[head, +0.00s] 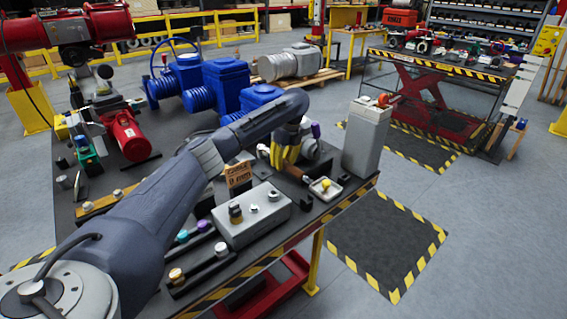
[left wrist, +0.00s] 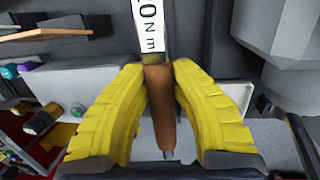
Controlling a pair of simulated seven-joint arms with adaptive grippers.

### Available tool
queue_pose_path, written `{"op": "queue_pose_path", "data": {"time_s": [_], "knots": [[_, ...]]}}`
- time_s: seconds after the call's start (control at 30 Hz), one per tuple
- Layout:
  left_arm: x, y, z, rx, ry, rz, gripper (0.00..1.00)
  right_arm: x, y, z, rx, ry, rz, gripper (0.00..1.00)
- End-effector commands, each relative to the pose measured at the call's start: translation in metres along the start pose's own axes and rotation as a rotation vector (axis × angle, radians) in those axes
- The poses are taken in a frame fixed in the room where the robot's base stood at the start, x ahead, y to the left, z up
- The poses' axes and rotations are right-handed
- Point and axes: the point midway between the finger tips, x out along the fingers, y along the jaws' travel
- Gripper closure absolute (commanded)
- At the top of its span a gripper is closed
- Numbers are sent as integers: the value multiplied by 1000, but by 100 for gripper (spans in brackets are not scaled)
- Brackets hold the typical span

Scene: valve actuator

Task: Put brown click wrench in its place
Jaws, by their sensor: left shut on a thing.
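The brown click wrench shows as a brown handle (left wrist: 162,105) between the yellow fingers of my left gripper (left wrist: 160,80) in the left wrist view. A white label ending in "0 Nm" (left wrist: 150,25) lies in line with the handle. In the head view my left gripper (head: 283,158) points down over the right end of the workbench, and the brown handle (head: 295,172) sticks out beside its fingers. The gripper is shut on the handle. The wrench's far end is hidden, and I cannot tell whether it touches the bench. My right gripper is not in view.
A grey block with fittings (head: 252,215) and a small tray (head: 325,188) stand close to the gripper. A tall grey box (head: 366,138) stands to its right. A small brown sign (head: 238,173) and blue valve parts (head: 226,82) are behind or left of it.

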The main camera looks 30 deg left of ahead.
Motion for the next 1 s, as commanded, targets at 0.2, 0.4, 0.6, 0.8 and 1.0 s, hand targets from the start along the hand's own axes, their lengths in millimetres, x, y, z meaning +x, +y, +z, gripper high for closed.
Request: {"op": "queue_pose_path", "data": {"time_s": [0.2,0.4,0.6,0.8,1.0], "knots": [[-1,-1,0,1,-4,13,100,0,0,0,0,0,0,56],[11,-2,-2,1,-3,14,100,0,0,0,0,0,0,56],[26,-4,-3,1,-3,14,100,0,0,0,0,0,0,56],[39,-6,-5,1,-3,14,100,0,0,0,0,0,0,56],[50,-7,-6,1,-3,14,100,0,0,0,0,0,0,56]]}}
